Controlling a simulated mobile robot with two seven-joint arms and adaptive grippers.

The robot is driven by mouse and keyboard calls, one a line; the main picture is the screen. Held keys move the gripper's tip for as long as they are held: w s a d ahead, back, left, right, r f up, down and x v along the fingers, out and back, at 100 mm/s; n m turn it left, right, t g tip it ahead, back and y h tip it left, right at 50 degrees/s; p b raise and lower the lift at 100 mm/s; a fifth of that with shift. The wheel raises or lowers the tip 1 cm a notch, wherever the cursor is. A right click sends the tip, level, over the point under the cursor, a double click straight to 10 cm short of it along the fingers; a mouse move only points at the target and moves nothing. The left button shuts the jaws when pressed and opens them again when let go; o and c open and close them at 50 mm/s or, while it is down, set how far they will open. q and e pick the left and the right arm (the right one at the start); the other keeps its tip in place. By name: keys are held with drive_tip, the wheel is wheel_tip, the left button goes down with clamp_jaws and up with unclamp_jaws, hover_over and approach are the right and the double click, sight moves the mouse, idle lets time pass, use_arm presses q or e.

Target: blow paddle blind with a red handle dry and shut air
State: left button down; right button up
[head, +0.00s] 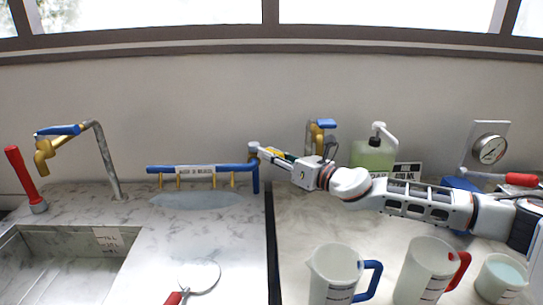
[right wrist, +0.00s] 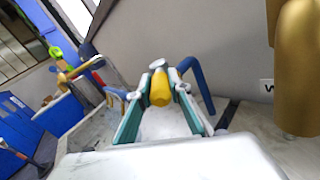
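The paddle blind, a round pale disc (head: 200,275) with a red handle (head: 174,298), lies on the left marble counter near the bottom of the head view. A blue air pipe (head: 205,169) with several brass nozzles stands behind it. A yellow lever (right wrist: 160,88) sits at the pipe's right end, below a grey cap. My right gripper (head: 268,153) reaches it from the right. In the right wrist view, its teal fingers are on both sides of the yellow lever and look closed on it. My left gripper is not in view.
A sink (head: 70,262) with a brass tap (head: 44,150) is at the left. Jugs with blue (head: 335,275) and red (head: 425,272) handles and a cup (head: 500,280) stand at front right.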

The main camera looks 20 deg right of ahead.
drive_tip(key=shift+o, duration=1)
drive_tip(key=shift+a, duration=0.1)
drive_tip(key=shift+s+d+f, duration=0.1)
drive_tip(key=shift+s+d, duration=0.25)
drive_tip(key=v, duration=1.1)
drive_tip(key=shift+s, duration=0.1)
